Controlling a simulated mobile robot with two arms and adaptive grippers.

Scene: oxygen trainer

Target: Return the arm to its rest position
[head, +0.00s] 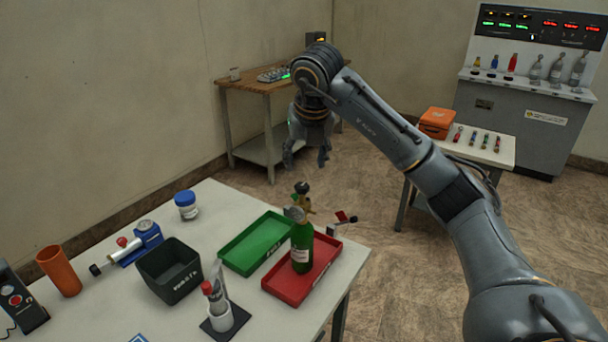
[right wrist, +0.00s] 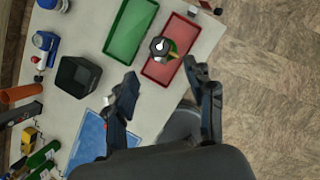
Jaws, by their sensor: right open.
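My right arm reaches in from the right in the head view. Its right gripper (head: 306,158) hangs downward, open and empty, beyond the table's far edge and above the green cylinder. The right wrist view also shows the right gripper (right wrist: 165,95) with its two fingers spread and nothing between them. A green oxygen cylinder (head: 301,248) with a brass valve and gauge stands upright in the red tray (head: 325,268); it shows from above in the right wrist view (right wrist: 172,50). The gripper is apart from it. My left gripper is not in view.
The white table (head: 110,235) also holds a green tray (head: 240,258), a black bin (head: 168,272), an orange cup (head: 60,272) and a white holder (head: 224,318). A wooden bench (head: 245,84), a side table with an orange case (head: 437,121) and a console stand behind. Open floor lies between.

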